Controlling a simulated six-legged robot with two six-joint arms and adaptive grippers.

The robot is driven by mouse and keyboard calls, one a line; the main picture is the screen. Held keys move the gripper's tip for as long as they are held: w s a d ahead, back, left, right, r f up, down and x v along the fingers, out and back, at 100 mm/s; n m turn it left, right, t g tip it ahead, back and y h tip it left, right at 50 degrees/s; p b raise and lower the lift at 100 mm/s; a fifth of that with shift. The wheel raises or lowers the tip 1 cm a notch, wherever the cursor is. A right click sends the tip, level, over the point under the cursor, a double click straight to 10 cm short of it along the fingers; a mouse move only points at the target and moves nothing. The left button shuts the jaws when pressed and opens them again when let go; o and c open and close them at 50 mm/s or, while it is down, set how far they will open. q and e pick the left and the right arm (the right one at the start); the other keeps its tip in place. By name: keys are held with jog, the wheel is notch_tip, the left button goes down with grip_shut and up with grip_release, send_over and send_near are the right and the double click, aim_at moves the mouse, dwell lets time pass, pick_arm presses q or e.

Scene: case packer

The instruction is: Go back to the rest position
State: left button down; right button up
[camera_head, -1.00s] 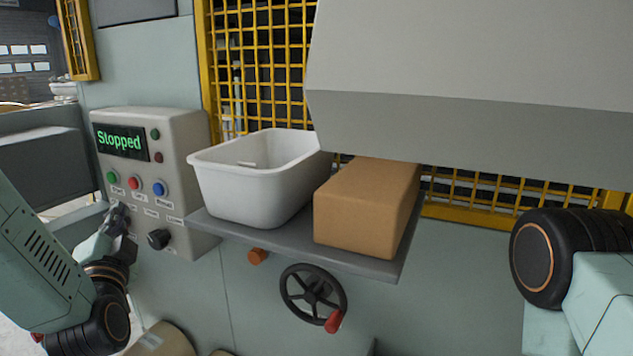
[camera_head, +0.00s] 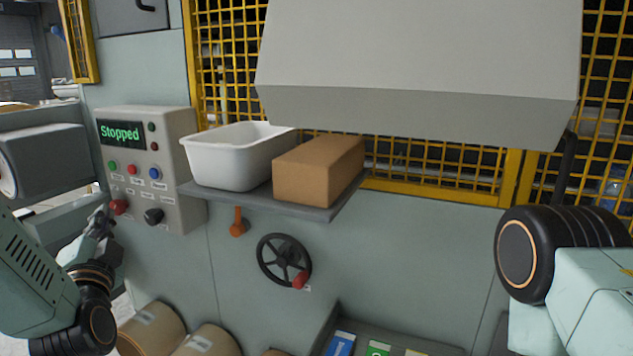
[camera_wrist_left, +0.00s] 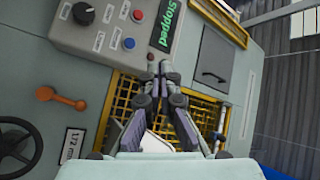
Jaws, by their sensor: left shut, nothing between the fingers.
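My left gripper (camera_head: 98,224) is at the left, in front of the lower left edge of the grey control box (camera_head: 178,190). In the left wrist view the same gripper (camera_wrist_left: 160,68) shows its fingers together with nothing between them, below the control box panel. The box's display reads "Stopped". Its green, red and blue buttons and a black knob show in the head view. My right arm (camera_head: 580,285) shows at the right edge; its gripper is out of view.
A white bin (camera_head: 232,160) and a cardboard box (camera_head: 318,170) stand on a grey shelf (camera_head: 300,208). Below are an orange lever (camera_head: 238,224) and a black handwheel (camera_head: 272,262). A grey hood (camera_head: 420,110) overhangs the yellow mesh. Cardboard rolls (camera_head: 150,328) lie low at left.

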pick_arm(q)
jog(key=s+d+f+n+g+h+b, duration=0.2)
jog(key=s+d+f+g, duration=0.1)
jog(key=f, duration=0.7)
jog(key=s+d+f+n+g+h+b, duration=0.1)
jog(key=s+d+f+n+g+h, duration=0.2)
jog(key=f, duration=0.7)
jog(key=s+d+f+n+g+h+b, duration=0.2)
jog(key=s+d+f+g, duration=0.15)
jog(key=f, duration=0.65)
jog(key=s+d+f+g+b, duration=0.2)
jog(key=s+f+g+b, duration=0.2)
jog(key=s+f, duration=0.9)
jog(key=s+d+f+g+h+b, duration=0.1)
jog(key=s+f+g+b, duration=0.4)
jog(key=s+f, duration=0.8)
jog(key=s+d+b, duration=0.1)
jog(key=s, duration=0.1)
jog(key=shift+s+d+n, duration=0.2)
jog(key=shift+s+n, duration=0.1)
jog(key=shift+s, duration=0.05)
pick_arm(e)
notch_tip(320, 180, down, 16)
jog(key=shift+d+r, duration=0.2)
jog(key=shift+r, duration=0.05)
pick_arm(q)
jog(key=shift+f+g, duration=0.1)
jog(key=shift+g, duration=0.15)
